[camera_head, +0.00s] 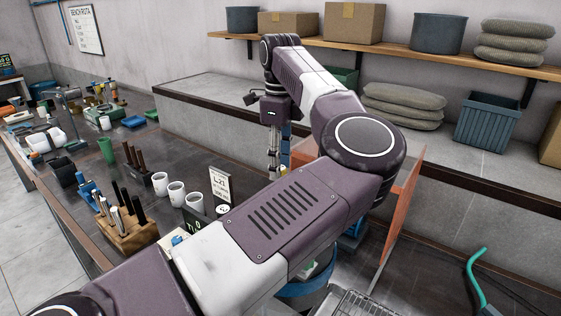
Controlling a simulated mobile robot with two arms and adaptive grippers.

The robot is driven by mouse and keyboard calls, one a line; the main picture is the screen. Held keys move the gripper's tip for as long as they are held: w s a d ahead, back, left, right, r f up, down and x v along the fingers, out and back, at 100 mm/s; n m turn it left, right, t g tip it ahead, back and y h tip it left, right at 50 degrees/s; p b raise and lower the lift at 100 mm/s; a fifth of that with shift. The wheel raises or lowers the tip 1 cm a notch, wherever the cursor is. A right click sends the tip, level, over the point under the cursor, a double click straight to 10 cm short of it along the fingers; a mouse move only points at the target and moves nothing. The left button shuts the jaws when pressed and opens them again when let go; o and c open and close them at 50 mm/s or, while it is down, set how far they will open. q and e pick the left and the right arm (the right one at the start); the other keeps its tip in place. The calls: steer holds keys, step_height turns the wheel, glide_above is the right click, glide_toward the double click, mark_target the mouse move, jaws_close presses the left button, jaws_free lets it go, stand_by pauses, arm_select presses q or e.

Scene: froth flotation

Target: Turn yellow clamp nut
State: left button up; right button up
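My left arm comes in from the lower left, bends at a large elbow and hangs its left gripper (273,168) downward near the centre. The fingers are small and seen from the side, so I cannot tell whether they are open or shut. A narrow blue part (285,152) shows just right of the fingers; I cannot tell whether they touch. I cannot make out the yellow clamp nut; the arm covers much of the area below and right of the gripper. My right gripper is not in view.
An orange panel (402,215) stands right of the arm, with a blue tub (305,295) partly hidden below. White cups (177,193), a small sign (219,188) and a wooden tool block (128,236) stand on the dark bench at left. Sacks (402,105) lie on the back ledge.

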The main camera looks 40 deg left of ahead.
arm_select(q)
jaws_close()
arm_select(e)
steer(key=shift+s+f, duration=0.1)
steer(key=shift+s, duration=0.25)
arm_select(q)
steer(key=m+b, duration=0.3)
steer(key=shift+f+m, duration=0.1)
steer(key=shift+m, duration=0.2)
steer(key=m+b, duration=0.2)
steer(key=m, duration=0.2)
steer(key=shift+m, duration=0.3)
steer(key=m+b, duration=0.2)
steer(key=m, duration=0.2)
steer(key=shift+m, duration=0.3)
steer(key=m+b, duration=0.1)
steer(key=m, duration=0.1)
steer(key=m+b, duration=0.1)
steer(key=m, duration=0.1)
steer(key=shift+r+m, duration=0.2)
steer(key=shift+m, duration=0.1)
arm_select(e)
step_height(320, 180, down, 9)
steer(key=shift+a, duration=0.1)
